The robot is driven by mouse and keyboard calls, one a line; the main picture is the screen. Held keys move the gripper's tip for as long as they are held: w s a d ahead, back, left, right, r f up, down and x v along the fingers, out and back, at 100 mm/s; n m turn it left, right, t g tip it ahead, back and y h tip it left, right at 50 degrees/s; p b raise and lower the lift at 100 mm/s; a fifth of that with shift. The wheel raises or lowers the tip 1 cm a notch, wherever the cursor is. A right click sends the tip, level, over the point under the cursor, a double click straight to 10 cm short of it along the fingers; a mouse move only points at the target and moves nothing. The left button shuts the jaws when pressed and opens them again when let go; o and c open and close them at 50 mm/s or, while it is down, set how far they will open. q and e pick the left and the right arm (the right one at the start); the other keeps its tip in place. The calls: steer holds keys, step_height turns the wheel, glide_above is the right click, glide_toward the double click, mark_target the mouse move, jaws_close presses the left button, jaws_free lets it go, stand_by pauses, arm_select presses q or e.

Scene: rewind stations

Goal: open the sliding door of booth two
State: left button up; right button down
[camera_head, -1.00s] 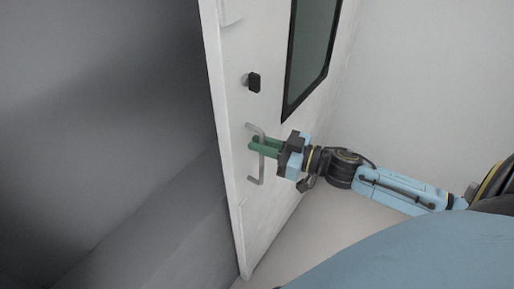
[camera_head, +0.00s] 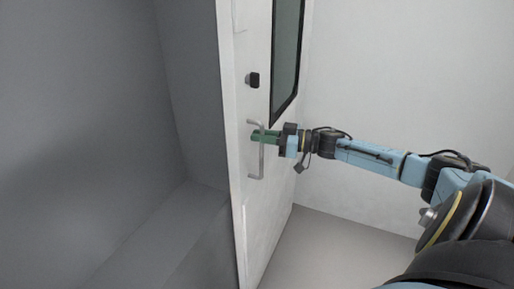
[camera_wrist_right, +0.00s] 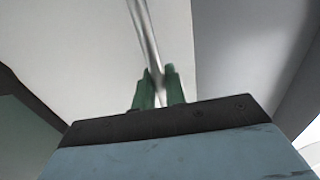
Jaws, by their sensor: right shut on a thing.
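A white door (camera_head: 262,215) with a dark window (camera_head: 288,60) stands in the middle of the head view, seen at a steep angle. A grey bar handle (camera_head: 262,160) is fixed upright on its face, below a small black knob (camera_head: 252,80). My right gripper (camera_head: 258,136) reaches in from the right and its green fingers are shut on the handle. In the right wrist view the handle bar (camera_wrist_right: 148,40) runs down between the two green fingers (camera_wrist_right: 160,88). My left gripper is not in view.
Left of the door's edge is a grey recess with a ledge (camera_head: 150,235) along its lower part. A plain pale wall (camera_head: 400,80) stands behind my right arm. The floor (camera_head: 335,250) right of the door is bare.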

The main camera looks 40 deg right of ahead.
steer(key=shift+w+d, duration=0.1)
steer(key=shift+d, duration=0.05)
steer(key=c, duration=1.5)
jaws_free()
steer(key=shift+c, duration=0.2)
steer(key=p+v, duration=0.2)
steer(key=v, duration=1.1)
steer(key=shift+s, duration=0.25)
